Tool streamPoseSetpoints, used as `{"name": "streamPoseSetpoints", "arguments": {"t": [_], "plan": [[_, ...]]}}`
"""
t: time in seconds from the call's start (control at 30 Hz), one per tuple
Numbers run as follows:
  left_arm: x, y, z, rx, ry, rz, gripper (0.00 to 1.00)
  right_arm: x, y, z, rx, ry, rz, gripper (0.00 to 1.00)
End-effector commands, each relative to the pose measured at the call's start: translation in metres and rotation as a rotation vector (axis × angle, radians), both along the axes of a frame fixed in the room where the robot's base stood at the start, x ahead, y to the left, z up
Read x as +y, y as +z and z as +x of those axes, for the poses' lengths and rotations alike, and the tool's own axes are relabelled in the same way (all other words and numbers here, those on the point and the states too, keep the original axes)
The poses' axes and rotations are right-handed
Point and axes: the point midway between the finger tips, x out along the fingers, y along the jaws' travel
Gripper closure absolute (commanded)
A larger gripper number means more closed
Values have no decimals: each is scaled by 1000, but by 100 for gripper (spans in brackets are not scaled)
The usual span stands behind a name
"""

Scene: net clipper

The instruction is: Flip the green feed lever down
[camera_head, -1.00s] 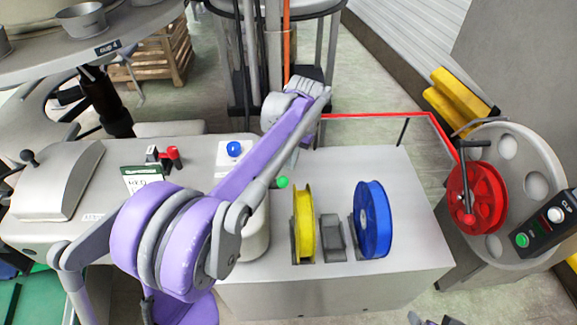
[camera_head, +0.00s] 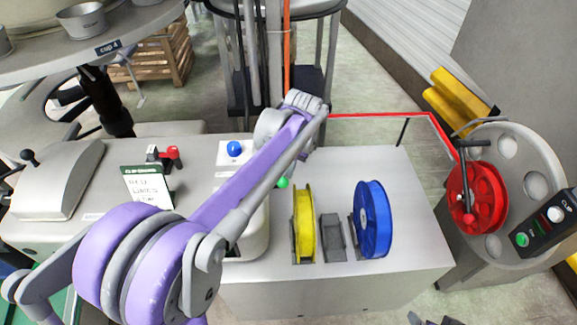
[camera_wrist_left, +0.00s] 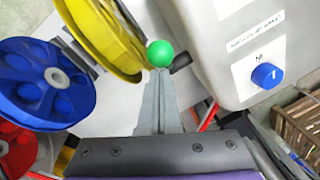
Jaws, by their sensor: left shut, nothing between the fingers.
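The green feed lever shows as a round green knob (camera_head: 283,183) at the right side of the grey machine housing (camera_head: 258,225), partly behind my left arm. In the left wrist view the green knob (camera_wrist_left: 160,53) sits at the end of a short dark stem that comes out of the housing (camera_wrist_left: 225,60). My left gripper (camera_wrist_left: 158,78) is shut and empty. Its fingertips are right at the knob in that view; I cannot tell whether they touch it. In the head view my left arm hides these fingers. Dark tips at the bottom edge may be my right gripper (camera_head: 430,319).
A yellow spool (camera_head: 304,225) and a blue spool (camera_head: 373,220) stand on the grey bench (camera_head: 410,225), right of the lever. A blue knob (camera_head: 234,148) and a sign (camera_head: 147,187) are on the machine. A red spool (camera_head: 478,197) hangs farther right.

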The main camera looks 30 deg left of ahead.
Motion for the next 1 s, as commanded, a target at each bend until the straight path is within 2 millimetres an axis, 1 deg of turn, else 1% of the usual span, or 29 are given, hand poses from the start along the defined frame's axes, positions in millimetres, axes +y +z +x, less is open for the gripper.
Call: {"name": "streamPoseSetpoints", "arguments": {"t": [0.37, 0.7, 0.9, 1.0], "plan": [[-8, -8, -13, -79, -1, 48, 100, 0, -8, -3, 5, 0, 0, 12], [-23, -30, -38, -272, -4, 167, 100, 0, -26, -9, 17, 0, 0, 12], [-29, -42, -48, -381, -3, 232, 100, 0, -36, -12, 22, 0, 0, 12], [-31, -47, -51, -376, -1, 231, 100, 0, -39, -12, 24, 0, 0, 12]]}}
